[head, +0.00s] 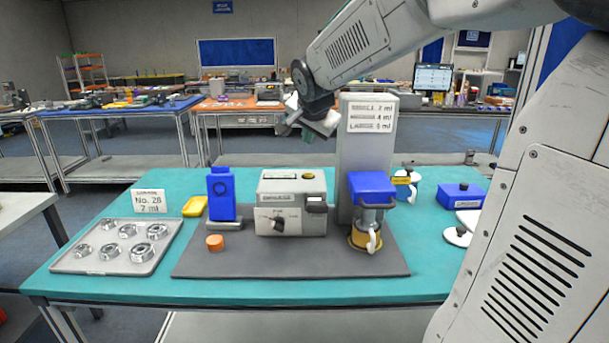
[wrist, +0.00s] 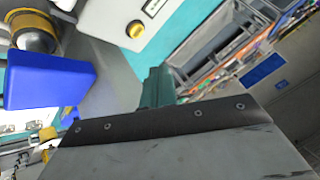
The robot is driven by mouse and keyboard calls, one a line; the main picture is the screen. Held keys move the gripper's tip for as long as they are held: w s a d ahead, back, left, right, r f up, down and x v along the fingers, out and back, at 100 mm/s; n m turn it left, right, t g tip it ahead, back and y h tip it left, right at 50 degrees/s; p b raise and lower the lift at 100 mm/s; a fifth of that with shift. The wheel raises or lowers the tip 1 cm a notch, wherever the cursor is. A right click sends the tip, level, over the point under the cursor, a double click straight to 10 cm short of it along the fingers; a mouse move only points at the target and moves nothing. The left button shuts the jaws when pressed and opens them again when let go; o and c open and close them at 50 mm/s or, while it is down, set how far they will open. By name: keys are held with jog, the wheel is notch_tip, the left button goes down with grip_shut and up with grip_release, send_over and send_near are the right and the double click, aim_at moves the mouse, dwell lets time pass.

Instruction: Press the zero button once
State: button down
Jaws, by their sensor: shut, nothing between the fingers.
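A pale grey box-shaped device (head: 291,205) stands on the dark mat, with a knob on its front and a narrow display on top. A small round button (head: 308,176) sits on its top, right of the display. In the wrist view a round yellow button (wrist: 135,29) with a dark ring shows on a pale panel; I cannot read a zero label on it. My gripper (head: 311,135) is shut and empty, above and behind the device, well apart from it. Its dark green fingertips (wrist: 156,88) also show in the wrist view.
A tall grey column (head: 365,150) with a volume sign and a blue-headed machine (head: 372,187) over a mug stand to the right. A blue device (head: 222,195) and an orange cap (head: 214,242) stand to the left. A metal tray (head: 118,266) holds several rings. The front mat (head: 290,263) is clear.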

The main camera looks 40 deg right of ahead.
aim_at(309, 175)
jog(key=w, duration=0.1)
jog(key=w+d, duration=0.1)
jog(key=w+d+m, duration=0.1)
jog(key=shift+d+r+t, duration=0.15)
jog(key=shift+r+t, duration=0.15)
jog(key=shift+t, duration=0.1)
jog(key=shift+f, duration=0.1)
jog(key=shift+f, duration=4.35)
jog(key=shift+f, duration=0.4)
jog(key=shift+f, duration=0.45)
jog(key=shift+r, duration=0.85)
